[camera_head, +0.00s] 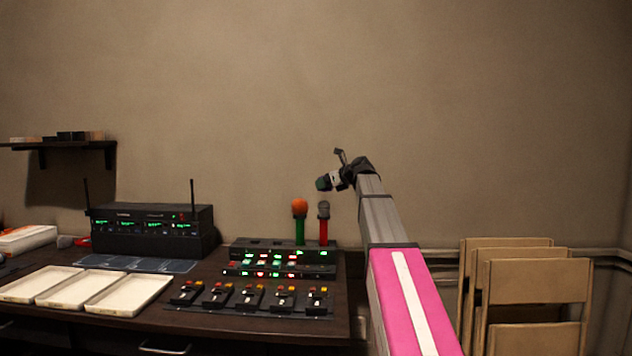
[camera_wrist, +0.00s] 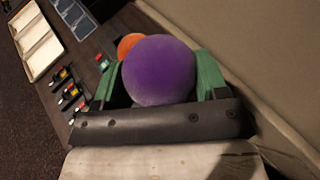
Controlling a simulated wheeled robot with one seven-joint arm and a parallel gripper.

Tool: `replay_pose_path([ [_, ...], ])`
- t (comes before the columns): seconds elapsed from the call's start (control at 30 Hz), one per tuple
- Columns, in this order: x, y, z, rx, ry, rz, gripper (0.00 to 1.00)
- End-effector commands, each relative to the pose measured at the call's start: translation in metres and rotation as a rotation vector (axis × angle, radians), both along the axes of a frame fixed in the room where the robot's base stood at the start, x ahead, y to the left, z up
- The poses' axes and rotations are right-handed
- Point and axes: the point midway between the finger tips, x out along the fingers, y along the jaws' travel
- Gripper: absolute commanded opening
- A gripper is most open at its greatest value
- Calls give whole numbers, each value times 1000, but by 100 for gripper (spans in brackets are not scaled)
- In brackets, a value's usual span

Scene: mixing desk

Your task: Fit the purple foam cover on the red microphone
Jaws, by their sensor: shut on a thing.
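The red microphone (camera_head: 323,230) stands upright on the black mixer unit, its bare grey head on top. My gripper (camera_head: 323,184) is above it, close to its head in the picture; I cannot tell how far apart they are in depth. In the wrist view the purple foam cover (camera_wrist: 158,70), a round ball, sits between the green finger pads of my gripper (camera_wrist: 165,82), which is shut on it. The red microphone does not show in the wrist view.
A green microphone (camera_head: 299,232) with an orange cover (camera_head: 299,206) stands just left of the red one. The black mixer (camera_head: 325,257), small pedal-like controls, a wireless receiver (camera_head: 150,240) and pale trays (camera_head: 128,310) fill the desk. Folded chairs (camera_head: 535,280) stand right.

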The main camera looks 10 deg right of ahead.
Motion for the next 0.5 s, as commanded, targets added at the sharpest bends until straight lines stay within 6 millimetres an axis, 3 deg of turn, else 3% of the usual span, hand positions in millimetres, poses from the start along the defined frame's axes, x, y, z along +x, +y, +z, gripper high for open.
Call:
replay_pose_path([
  [0.17, 3, -2, 9, 0, 1, -1, 45],
  [0.5, 2, -2, -6, -1, 2, -1, 45],
])
